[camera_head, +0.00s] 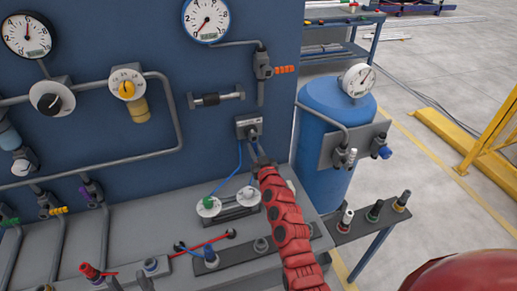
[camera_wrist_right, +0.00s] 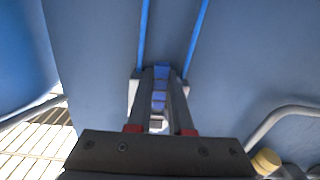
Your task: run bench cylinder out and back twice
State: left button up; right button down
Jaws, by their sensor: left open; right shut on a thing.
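A grey cylinder unit (camera_head: 236,212) with two round white-faced fittings lies on the bench; I take it to be the bench cylinder. How far its rod is out is too small to tell. A grey valve box (camera_head: 247,122) sits on the blue panel above it, with blue hoses running down. My right gripper (camera_head: 257,152), on the red arm, is at the lower edge of this box. In the right wrist view my right gripper (camera_wrist_right: 160,82) is shut on a small blue part (camera_wrist_right: 160,98), with two blue hoses beyond. My left gripper is not in view.
A blue tank (camera_head: 335,150) with a gauge stands right of the bench. A shelf (camera_head: 355,226) with several fittings sticks out in front of it. Pipes, gauges and knobs cover the panel at left. Open floor (camera_head: 440,190) lies at right, by a yellow frame (camera_head: 470,140).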

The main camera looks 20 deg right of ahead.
jog(key=shift+a+r+m, duration=0.15)
jog(key=shift+a+m, duration=0.5)
jog(key=shift+m, duration=0.85)
jog(key=shift+a+r+m, duration=0.2)
jog(key=shift+a+m, duration=0.45)
jog(key=shift+m, duration=0.85)
jog(key=shift+a+r+m, duration=0.15)
jog(key=shift+a+m, duration=0.5)
jog(key=shift+m, duration=0.85)
jog(key=c, duration=0.8)
grip_release()
jog(key=shift+s, duration=0.1)
jog(key=shift+s+d+b, duration=0.15)
jog(key=shift+s+b, duration=1.05)
jog(key=shift+s, duration=3.15)
jog(key=shift+s+d+b, duration=0.15)
jog(key=shift+s+b, duration=1)
jog(key=shift+s, duration=3.2)
